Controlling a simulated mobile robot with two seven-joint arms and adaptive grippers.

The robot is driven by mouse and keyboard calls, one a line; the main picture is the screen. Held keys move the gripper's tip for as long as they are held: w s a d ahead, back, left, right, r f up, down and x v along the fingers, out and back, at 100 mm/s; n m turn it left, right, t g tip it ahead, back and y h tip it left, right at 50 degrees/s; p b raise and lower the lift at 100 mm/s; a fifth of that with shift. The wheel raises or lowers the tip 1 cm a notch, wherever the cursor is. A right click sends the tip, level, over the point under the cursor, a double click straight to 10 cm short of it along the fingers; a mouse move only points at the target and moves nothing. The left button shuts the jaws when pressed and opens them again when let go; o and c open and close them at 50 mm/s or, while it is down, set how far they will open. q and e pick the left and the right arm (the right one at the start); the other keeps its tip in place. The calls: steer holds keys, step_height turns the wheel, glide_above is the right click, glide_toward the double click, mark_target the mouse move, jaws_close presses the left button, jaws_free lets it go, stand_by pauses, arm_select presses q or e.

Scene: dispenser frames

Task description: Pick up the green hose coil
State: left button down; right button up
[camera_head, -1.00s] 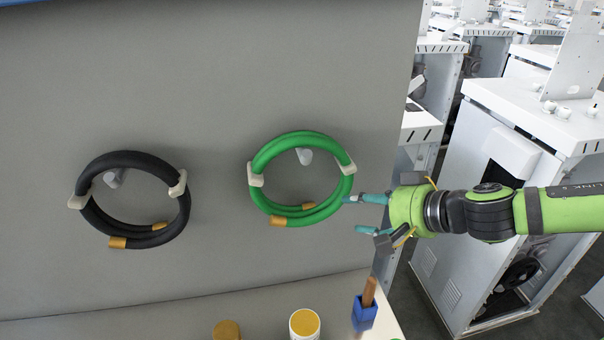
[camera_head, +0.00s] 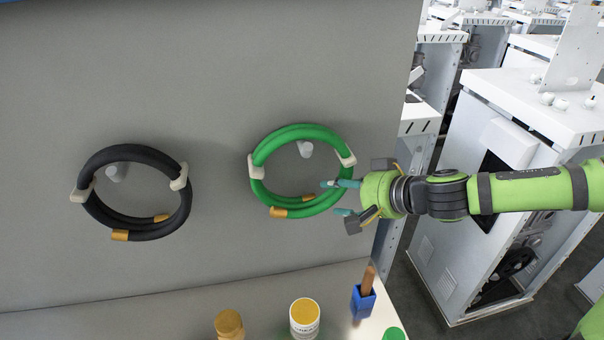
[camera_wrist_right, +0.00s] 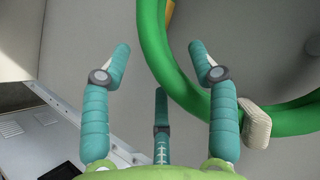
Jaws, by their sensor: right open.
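The green hose coil (camera_head: 270,147) hangs on a grey peg (camera_head: 305,149) on the grey panel, with pale clips on both sides and brass ends at its bottom. My right gripper (camera_head: 335,197) is open at the coil's lower right edge; one fingertip overlaps the hose in the head view. In the right wrist view the green hose coil (camera_wrist_right: 184,87) crosses from the top to the right, by the right finger of my right gripper (camera_wrist_right: 160,58). A pale clip (camera_wrist_right: 256,124) shows there too. I cannot tell whether a finger touches the hose. My left gripper is not in view.
A black hose coil (camera_head: 110,155) hangs on the panel (camera_head: 220,70) at left. Below, a shelf (camera_head: 342,276) holds a yellow-topped can (camera_head: 304,322), a brown-yellow bottle (camera_head: 229,325), a blue holder (camera_head: 363,303) and a green lid (camera_head: 393,334). White cabinets (camera_head: 470,185) stand at right.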

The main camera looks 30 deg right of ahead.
steer(key=shift+w+a+f+b, duration=0.15)
steer(key=shift+w+f+b, duration=0.2)
steer(key=shift+w+f, duration=0.15)
steer(key=shift+w+a, duration=0.2)
jaws_close()
steer(key=shift+r, duration=0.15)
